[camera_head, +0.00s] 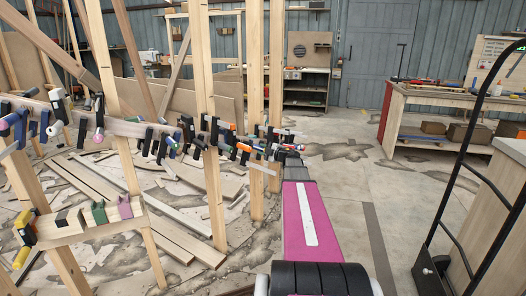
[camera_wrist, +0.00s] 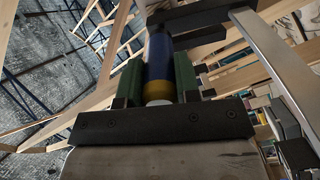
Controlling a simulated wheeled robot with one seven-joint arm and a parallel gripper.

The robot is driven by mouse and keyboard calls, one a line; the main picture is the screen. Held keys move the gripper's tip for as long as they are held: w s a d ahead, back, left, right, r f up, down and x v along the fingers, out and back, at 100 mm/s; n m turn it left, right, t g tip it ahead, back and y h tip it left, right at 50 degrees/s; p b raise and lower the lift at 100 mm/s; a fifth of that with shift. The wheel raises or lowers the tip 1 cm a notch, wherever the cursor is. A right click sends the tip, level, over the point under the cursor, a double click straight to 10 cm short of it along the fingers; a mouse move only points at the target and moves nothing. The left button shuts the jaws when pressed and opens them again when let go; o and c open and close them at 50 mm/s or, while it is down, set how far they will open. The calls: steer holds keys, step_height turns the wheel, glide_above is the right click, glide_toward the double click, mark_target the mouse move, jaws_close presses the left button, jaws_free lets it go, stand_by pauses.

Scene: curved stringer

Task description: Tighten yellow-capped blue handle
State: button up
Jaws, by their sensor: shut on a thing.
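In the wrist view, the blue handle (camera_wrist: 158,55) with its yellow cap (camera_wrist: 158,88) runs down the middle of the picture. My gripper (camera_wrist: 157,76) is around it, with a green finger pad on each side, and is shut on it. The handle's far end goes behind a dark clamp part at the top. In the head view, my pink arm reaches to the right end of the curved wooden stringer (camera_head: 130,127), and my gripper (camera_head: 283,151) is small there among the clamps. The blue handle cannot be made out in that view.
Several clamps with coloured handles line the stringer, close together near my gripper. Wooden posts (camera_head: 211,150) stand among them. A lower board (camera_head: 85,232) holds more clamps at left. Loose planks litter the floor. A black cart frame (camera_head: 462,140) and a workbench (camera_head: 440,95) stand at right.

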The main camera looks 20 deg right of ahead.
steer(key=m, duration=0.5)
steer(key=shift+m, duration=0.3)
steer(key=m, duration=0.5)
steer(key=shift+f, duration=0.1)
steer(key=shift+m, duration=0.3)
steer(key=o, duration=0.9)
steer(key=v, duration=1.1)
steer(key=shift+a, duration=0.1)
